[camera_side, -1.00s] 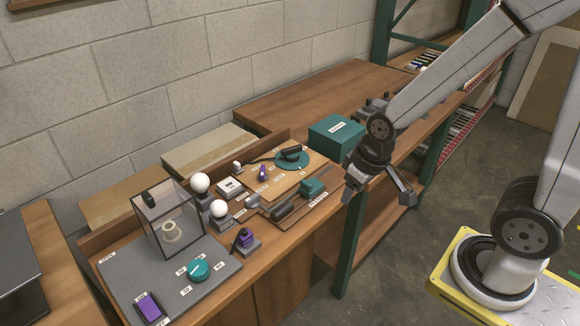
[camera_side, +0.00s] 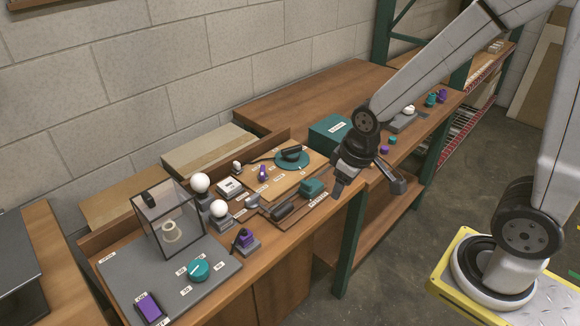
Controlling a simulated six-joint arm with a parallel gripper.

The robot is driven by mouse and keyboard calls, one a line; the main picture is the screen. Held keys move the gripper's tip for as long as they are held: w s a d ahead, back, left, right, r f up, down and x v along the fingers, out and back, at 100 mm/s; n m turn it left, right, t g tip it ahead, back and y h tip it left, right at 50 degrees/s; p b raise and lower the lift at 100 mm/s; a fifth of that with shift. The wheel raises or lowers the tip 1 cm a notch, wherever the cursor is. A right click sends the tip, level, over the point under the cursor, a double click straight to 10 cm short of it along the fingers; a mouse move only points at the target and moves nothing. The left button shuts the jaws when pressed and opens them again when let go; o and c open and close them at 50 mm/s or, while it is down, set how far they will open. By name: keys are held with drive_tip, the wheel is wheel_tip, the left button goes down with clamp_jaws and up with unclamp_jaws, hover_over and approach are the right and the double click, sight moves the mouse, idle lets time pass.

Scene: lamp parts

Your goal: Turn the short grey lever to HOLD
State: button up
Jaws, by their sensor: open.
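A small grey piece (camera_side: 252,201), possibly the short grey lever, shows beside the wooden board. A larger dark grey piece (camera_side: 284,208) lies to its right, on a brown base with a teal block (camera_side: 312,186). I cannot tell for sure which is the short lever. The white labels are too small to read, so I cannot make out HOLD or where a lever points. My gripper (camera_side: 369,184) is open and empty, its jaws spread above the right of these parts, apart from them.
A wooden board (camera_side: 275,184) carries a teal disc with a dark handle (camera_side: 291,154) and a purple piece (camera_side: 263,173). White balls, a clear box (camera_side: 168,222) and a grey panel (camera_side: 120,284) stand left. A teal box (camera_side: 328,132) is behind my gripper.

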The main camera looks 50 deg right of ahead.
drive_tip(key=w+a+f+n+g, duration=0.1)
drive_tip(key=w+a+n, duration=0.2)
drive_tip(key=w+n, duration=0.7)
drive_tip(key=n+g, duration=0.1)
drive_tip(key=n, duration=0.6)
hover_over(252, 197)
wheel_tip(252, 197, down, 4)
drive_tip(key=shift+r, duration=0.1)
drive_tip(key=shift+f, duration=0.2)
drive_tip(key=shift+f, duration=3.8)
clamp_jaws()
